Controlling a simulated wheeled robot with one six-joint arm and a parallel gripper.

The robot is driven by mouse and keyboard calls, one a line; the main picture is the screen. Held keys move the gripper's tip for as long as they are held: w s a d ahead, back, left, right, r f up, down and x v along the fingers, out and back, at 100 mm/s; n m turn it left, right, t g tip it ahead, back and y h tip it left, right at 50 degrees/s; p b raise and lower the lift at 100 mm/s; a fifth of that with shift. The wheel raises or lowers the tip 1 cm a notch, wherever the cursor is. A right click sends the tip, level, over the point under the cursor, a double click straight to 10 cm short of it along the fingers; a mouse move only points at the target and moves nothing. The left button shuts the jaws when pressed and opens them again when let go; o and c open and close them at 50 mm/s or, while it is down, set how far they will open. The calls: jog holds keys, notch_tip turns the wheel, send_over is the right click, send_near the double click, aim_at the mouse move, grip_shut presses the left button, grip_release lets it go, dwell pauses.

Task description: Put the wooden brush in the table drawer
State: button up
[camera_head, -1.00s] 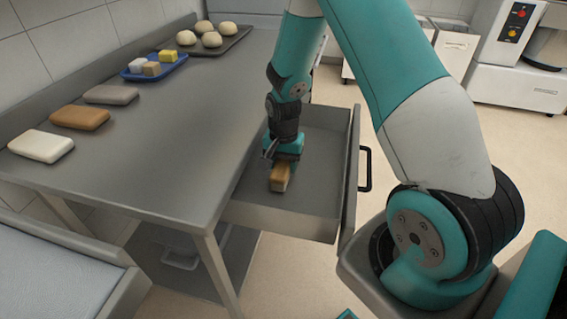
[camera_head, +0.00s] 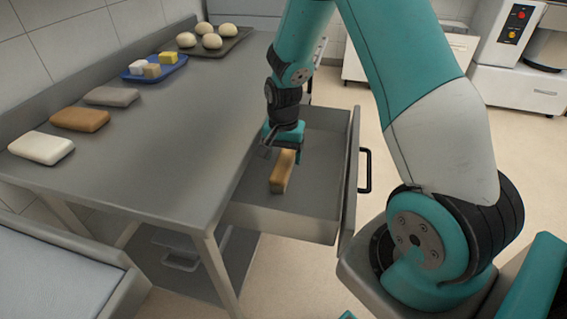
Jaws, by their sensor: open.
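The wooden brush (camera_head: 282,172) is a light brown block lying in the open table drawer (camera_head: 320,185). The drawer is pulled out to the right from under the grey metal table (camera_head: 150,150). My gripper (camera_head: 283,157) is open, just above the far part of the brush, with its fingers pointing down. Most of the brush's top shows. I cannot tell whether a finger still touches it.
On the table are white, brown and grey blocks (camera_head: 80,120), a blue tray (camera_head: 133,76) with small cubes, and a dark tray (camera_head: 232,42) with dough balls. The drawer front with its black handle (camera_head: 366,170) stands out over the floor.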

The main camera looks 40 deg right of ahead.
aim_at(283, 162)
notch_tip(283, 162, up, 8)
jog(key=s+a+r+n+y, duration=0.2)
jog(key=s+a+r+n, duration=0.45)
jog(key=a+r, duration=0.4)
jog(key=s+a+r+n+y, duration=0.2)
jog(key=s+a+r+n, duration=0.2)
jog(key=s+a+n, duration=0.7)
jog(key=s, duration=0.4)
jog(key=shift+a, duration=0.1)
